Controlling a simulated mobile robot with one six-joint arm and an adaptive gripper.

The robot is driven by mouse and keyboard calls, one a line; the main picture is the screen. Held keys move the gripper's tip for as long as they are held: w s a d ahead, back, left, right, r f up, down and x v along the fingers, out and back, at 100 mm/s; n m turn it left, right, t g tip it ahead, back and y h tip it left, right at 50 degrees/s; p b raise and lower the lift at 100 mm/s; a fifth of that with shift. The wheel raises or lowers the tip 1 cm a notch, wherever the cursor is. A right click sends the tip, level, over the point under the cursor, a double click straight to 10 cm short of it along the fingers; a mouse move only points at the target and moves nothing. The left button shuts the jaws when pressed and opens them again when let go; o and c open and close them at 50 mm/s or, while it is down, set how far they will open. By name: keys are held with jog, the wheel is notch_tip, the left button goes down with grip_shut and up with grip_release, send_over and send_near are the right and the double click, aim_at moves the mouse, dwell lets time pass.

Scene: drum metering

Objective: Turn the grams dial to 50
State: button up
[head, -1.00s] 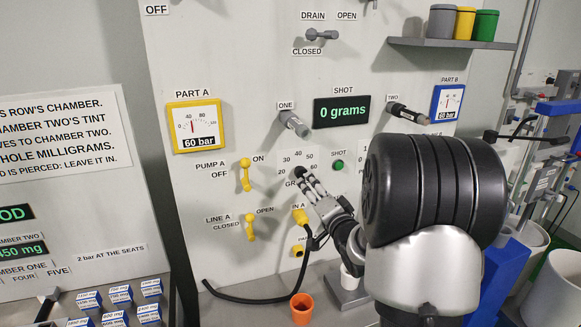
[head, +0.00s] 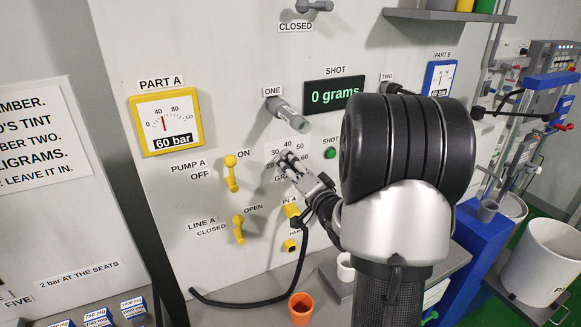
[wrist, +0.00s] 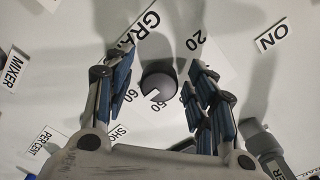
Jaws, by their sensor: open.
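The grams dial (wrist: 158,82) is a round dark grey knob with a white pointer mark, in the middle of the wrist view. The mark faces the lower left in that view, toward the 50 and 60 numerals; I cannot tell the exact setting. My gripper (wrist: 160,76) is open, with a finger on each side of the dial and visible gaps; I see no clear contact. The shot display (head: 334,94) reads 0 grams.
The yellow pump A lever (head: 231,172) and line A lever (head: 238,229) are left of my gripper. The grey lever ONE (head: 288,113) sticks out above. The green shot button (head: 330,153) is close on the right. A black hose (head: 250,300) and an orange cup (head: 301,308) lie below.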

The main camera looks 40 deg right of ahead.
jog(key=shift+c, duration=0.3)
jog(key=c, duration=1)
jog(key=shift+n+b, duration=0.45)
jog(key=shift+n, duration=0.05)
jog(key=n+b, duration=0.3)
jog(key=shift+f+n, duration=0.15)
jog(key=shift+n, duration=0.15)
jog(key=shift+c, duration=0.3)
jog(key=shift+d+n+b, duration=0.1)
jog(key=shift+n+b, duration=1.7)
jog(key=shift+n, duration=0.3)
